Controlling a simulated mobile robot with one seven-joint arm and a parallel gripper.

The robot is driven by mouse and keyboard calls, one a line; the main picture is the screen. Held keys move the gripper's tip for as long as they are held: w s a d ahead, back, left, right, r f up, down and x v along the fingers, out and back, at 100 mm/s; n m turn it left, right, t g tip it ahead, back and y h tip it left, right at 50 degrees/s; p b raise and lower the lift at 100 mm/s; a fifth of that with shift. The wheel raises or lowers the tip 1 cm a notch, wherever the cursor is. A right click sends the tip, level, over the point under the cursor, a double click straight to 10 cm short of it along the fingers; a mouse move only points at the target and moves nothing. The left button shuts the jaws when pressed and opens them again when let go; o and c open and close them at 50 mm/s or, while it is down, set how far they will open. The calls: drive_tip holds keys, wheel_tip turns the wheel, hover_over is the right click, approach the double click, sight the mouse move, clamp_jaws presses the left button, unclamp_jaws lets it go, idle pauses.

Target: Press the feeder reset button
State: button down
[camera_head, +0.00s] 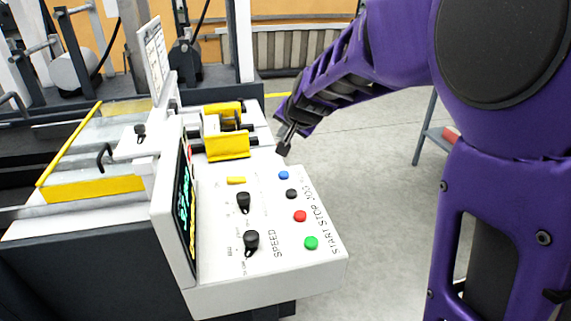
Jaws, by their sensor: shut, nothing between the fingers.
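A white control panel (315,268) carries a column of round buttons: blue (284,175), black (291,194), red (300,216) and green (311,243). "START", "STOP" and "JOG" print runs beside the lower ones. I cannot read a label for the blue button or a "feeder reset" label anywhere. My gripper (284,149) is shut and empty, its dark tip pointing down just behind the blue button in the picture. It looks apart from the button; I cannot tell its height over the panel.
Two black knobs (243,202) (251,242) and a yellow part (236,181) sit left of the buttons. A yellow guard (228,146) stands behind, near my gripper. A dark display (184,205) rises at the panel's left. Open grey floor (385,210) lies to the right.

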sight(284, 176)
wheel_tip(284, 176, down, 8)
drive_tip(key=b, duration=0.7)
drive_tip(key=shift+f, duration=0.25)
idle(1.4)
drive_tip(key=shift+f+b, duration=0.35)
drive_tip(key=shift+f, duration=0.05)
drive_tip(key=shift+f, duration=0.5)
idle(0.8)
drive_tip(key=shift+r, duration=0.1)
drive_tip(key=shift+r+p, duration=0.8)
drive_tip(key=shift+r, duration=0.05)
drive_tip(key=shift+r, duration=0.1)
wheel_tip(284, 176, up, 5)
drive_tip(key=p, duration=0.4)
drive_tip(key=shift+p, duration=0.35)
